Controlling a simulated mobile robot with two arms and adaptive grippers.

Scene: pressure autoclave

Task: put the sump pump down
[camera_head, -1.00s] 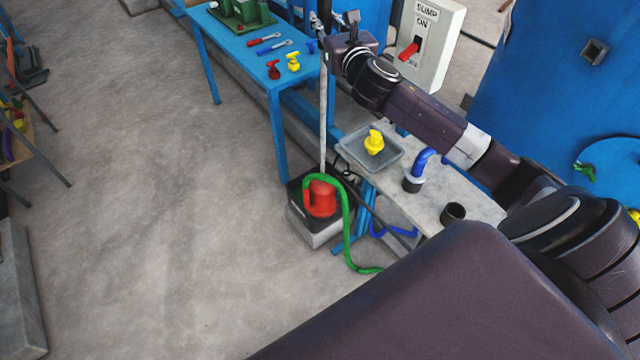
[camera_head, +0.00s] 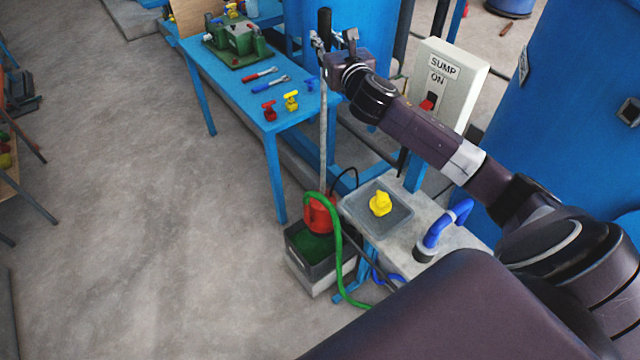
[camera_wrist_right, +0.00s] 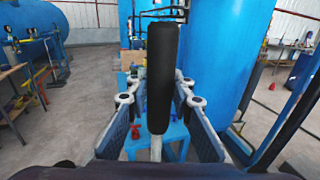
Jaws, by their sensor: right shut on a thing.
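The sump pump is a red body (camera_head: 318,216) on a long grey pole with a black handle (camera_head: 324,20). It hangs upright over the back part of the grey sump box (camera_head: 322,280), where dark green liquid shows. Whether its lowest part is clear of the rim is hard to tell. A green hose (camera_head: 343,255) loops from the pump over the box's side to the floor. My left gripper is not in view.
Right of the pump, a low bench holds a grey tray (camera_head: 352,212) with a yellow part (camera_head: 380,204) and a blue pipe elbow (camera_head: 445,225). A blue table (camera_head: 225,60) with tools stands behind. The sump switch box (camera_head: 455,75) is near my arm.

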